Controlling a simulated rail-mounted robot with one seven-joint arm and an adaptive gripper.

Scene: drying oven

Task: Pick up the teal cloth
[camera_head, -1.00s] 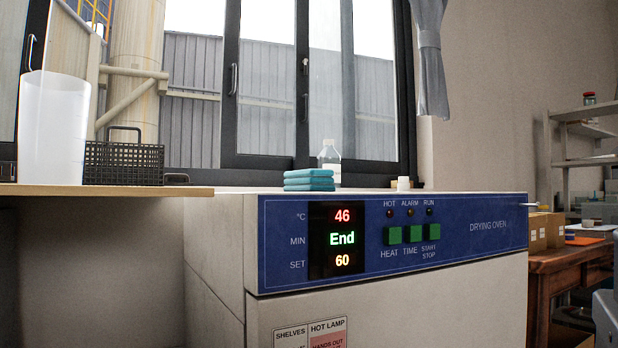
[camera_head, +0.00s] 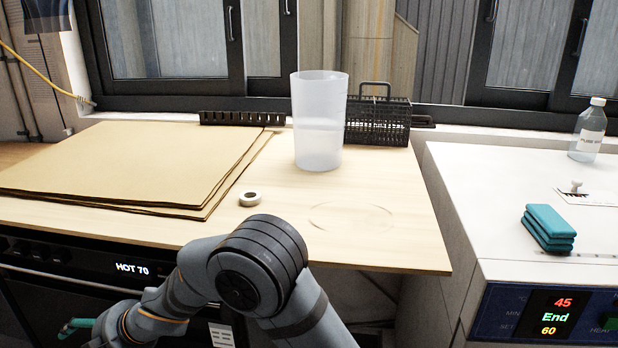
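The teal cloth (camera_head: 549,224) lies folded in a small stack on the white top of the drying oven (camera_head: 479,226), near its front edge, at the right of the view. My arm rises from the bottom of the view in front of the wooden table, well to the left of the cloth. A small teal-tipped part shows at the lower left, by the dark appliance front, but I cannot tell what it is. My gripper's fingers cannot be made out in this view.
A clear bottle (camera_head: 589,130) and a small white knob (camera_head: 575,187) stand behind the cloth. The table (camera_head: 392,220) holds a translucent beaker (camera_head: 319,122), a black wire basket (camera_head: 378,119), a tape roll (camera_head: 250,198) and brown sheets (camera_head: 130,160). The oven top left of the cloth is clear.

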